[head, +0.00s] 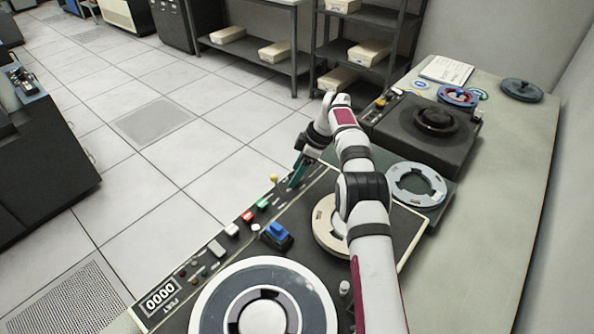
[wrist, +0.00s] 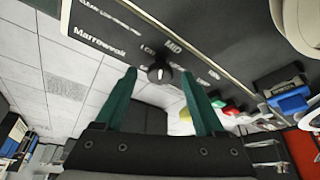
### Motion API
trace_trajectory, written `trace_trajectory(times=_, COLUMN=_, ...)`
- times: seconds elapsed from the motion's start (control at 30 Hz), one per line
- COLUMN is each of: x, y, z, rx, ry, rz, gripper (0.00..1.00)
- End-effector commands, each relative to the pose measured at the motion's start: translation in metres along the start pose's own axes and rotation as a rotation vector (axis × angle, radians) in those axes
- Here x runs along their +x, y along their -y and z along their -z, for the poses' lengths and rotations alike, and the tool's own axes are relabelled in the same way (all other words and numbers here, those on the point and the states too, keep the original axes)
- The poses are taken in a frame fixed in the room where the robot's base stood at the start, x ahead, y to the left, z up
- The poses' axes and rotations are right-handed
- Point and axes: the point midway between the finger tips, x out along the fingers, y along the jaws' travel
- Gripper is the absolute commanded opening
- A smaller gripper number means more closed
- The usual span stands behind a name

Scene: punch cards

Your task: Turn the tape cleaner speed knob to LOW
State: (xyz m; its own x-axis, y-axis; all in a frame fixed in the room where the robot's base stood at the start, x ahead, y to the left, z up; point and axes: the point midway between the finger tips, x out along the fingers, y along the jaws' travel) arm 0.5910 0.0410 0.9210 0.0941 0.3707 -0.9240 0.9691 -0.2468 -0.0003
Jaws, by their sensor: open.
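The black speed knob (wrist: 160,73), with a white mark on it, is in the middle of the wrist view on a dark panel (wrist: 225,40). The labels LOW, MID and others too small to read sit around it. The white mark seems to point towards MID, but it is too small to be sure. My gripper (wrist: 160,72) is open, with one green finger on each side of the knob in that view. I cannot tell whether they touch it. In the head view my gripper (head: 294,182) is over the deck's far edge, and the knob cannot be made out.
The deck carries a large reel (head: 213,301), a cream reel (head: 324,226), a blue switch (head: 277,235), a red button (head: 247,216) and a yellow knob (head: 274,178). A grey reel (head: 432,185) and a dark machine (head: 397,130) stand beyond. Open tiled floor lies left.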

Motion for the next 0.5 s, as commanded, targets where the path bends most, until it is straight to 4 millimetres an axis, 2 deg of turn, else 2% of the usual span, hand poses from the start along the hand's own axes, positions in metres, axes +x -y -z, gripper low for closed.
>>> trace_trajectory(times=0.17, x=-0.009, y=-0.001, z=0.0, rx=-0.001, ry=0.0, rz=-0.002, gripper=0.71)
trace_trajectory(times=0.27, x=-0.029, y=-0.001, z=0.0, rx=0.0, ry=-0.001, rz=-0.005, gripper=0.71)
trace_trajectory(times=0.5, x=-0.096, y=-0.001, z=0.0, rx=0.0, ry=0.0, rz=-0.005, gripper=0.71)
